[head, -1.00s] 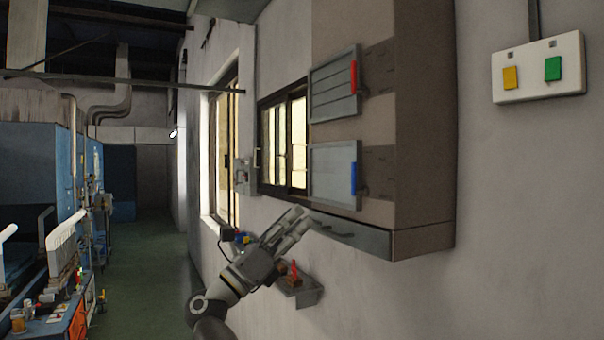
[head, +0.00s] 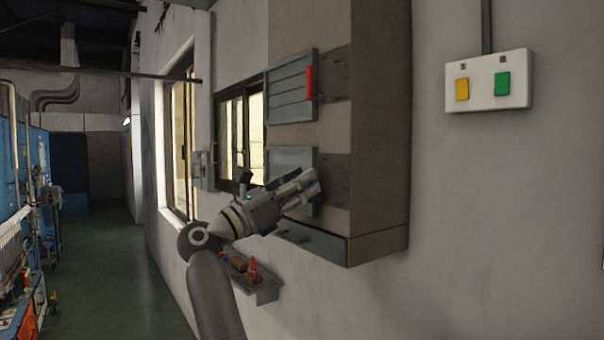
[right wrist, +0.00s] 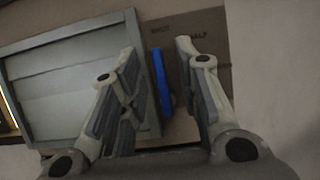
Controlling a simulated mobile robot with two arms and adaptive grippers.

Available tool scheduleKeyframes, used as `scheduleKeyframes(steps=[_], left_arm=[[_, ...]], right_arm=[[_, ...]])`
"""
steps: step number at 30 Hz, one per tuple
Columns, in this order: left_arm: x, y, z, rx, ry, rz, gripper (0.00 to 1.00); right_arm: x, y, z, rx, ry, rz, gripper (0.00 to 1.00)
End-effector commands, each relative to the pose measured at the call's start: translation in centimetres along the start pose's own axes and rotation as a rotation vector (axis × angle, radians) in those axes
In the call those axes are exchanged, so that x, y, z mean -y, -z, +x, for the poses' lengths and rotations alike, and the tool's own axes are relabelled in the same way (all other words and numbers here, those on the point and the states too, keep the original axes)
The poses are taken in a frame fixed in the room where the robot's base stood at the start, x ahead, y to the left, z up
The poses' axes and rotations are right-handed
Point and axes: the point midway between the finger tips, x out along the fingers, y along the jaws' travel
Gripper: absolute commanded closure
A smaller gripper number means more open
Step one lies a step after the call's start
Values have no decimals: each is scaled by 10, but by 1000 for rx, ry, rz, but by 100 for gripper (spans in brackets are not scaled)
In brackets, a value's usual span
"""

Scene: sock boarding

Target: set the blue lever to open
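The blue lever (right wrist: 161,82) shows in the right wrist view as an upright bar at the right edge of the lower grey slatted shutter (right wrist: 70,70). My right gripper (head: 312,186) is open, with one finger on each side of the lever in the right wrist view. I cannot tell whether either finger touches it. In the head view the gripper covers the blue lever and part of the lower shutter (head: 291,158). A label plate (right wrist: 190,27) with small, hardly legible words sits beside the lever. My left gripper is not in view.
The upper shutter (head: 288,92) has a red lever (head: 309,83). A grey drawer-like ledge (head: 315,242) runs under the cabinet (head: 380,120). A small wall shelf (head: 266,291) holds a few items below. A switch plate (head: 488,98) with yellow and green buttons is on the right wall.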

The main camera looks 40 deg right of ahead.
Motion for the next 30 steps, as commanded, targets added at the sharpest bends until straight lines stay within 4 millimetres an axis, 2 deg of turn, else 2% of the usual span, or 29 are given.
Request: scheduleKeyframes(steps=[3, 11, 18, 30], left_arm=[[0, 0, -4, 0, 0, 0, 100], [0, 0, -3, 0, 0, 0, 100], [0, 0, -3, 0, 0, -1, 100], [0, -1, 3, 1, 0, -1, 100]], right_arm=[[0, 0, 6, 1, -1, -1, 70], [0, 1, 7, 1, -1, 0, 70], [0, 1, 7, 1, -1, 0, 99], [1, 1, 6, 1, 11, 28, 100]])
